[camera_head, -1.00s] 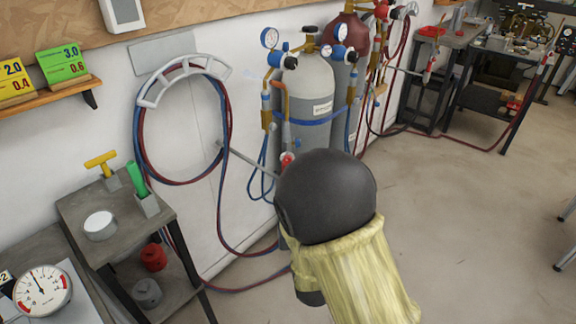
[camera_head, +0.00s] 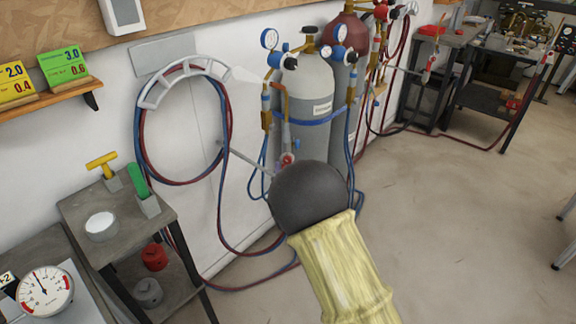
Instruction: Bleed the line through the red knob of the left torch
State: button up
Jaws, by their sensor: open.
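The left torch (camera_head: 285,105) hangs upright in front of the grey gas cylinder, with a copper-coloured bent tip at its top. Its red knob (camera_head: 287,159) shows low on the torch, just above the dark rounded part of my arm. A small blue knob (camera_head: 296,144) sits slightly higher beside it. My arm, with its yellow sleeve, reaches up from the lower right. My gripper is hidden behind the arm, so its distance from the red knob cannot be told.
The grey cylinder (camera_head: 307,85) carries gauges and regulators. Red and blue hoses loop over a wall hanger (camera_head: 186,72) and run along the floor. A small grey table (camera_head: 80,213) stands at left. A second torch (camera_head: 430,68) hangs further right. The floor at right is clear.

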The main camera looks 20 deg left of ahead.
jog(key=shift+w+a, duration=0.25)
jog(key=shift+w, duration=0.35)
jog(key=shift+a, duration=0.1)
jog(key=c, duration=1)
